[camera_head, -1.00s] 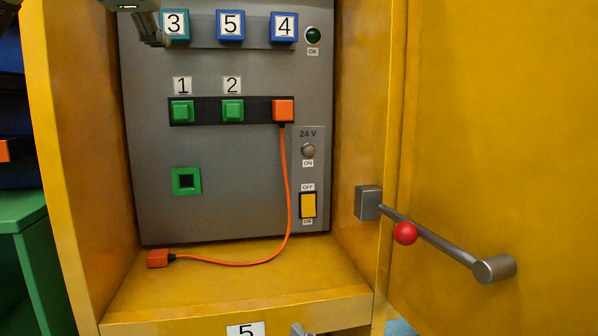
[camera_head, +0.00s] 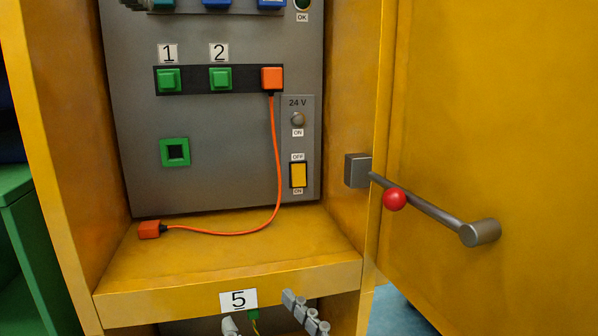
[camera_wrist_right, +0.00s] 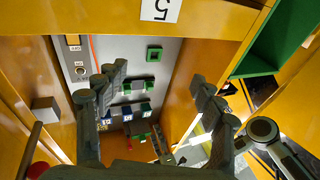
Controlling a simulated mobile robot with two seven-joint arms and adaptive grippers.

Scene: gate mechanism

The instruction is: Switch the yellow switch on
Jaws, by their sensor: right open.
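The yellow switch (camera_head: 298,175) is a rocker on the grey panel, with an OFF label above it and an ON label below. Which side is pressed is too small to tell. It also shows in the right wrist view (camera_wrist_right: 72,39). My right gripper (camera_head: 268,320) is at the bottom edge of the head view, below and in front of the switch, apart from it. In the right wrist view its fingers (camera_wrist_right: 155,98) are wide apart with nothing between them.
A round 24 V lamp (camera_head: 298,119) sits above the switch. An orange cable (camera_head: 277,170) hangs left of it, its free orange plug (camera_head: 149,229) on the yellow cabinet's ledge (camera_head: 240,262). The open door's handle with a red ball (camera_head: 395,199) projects at right.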

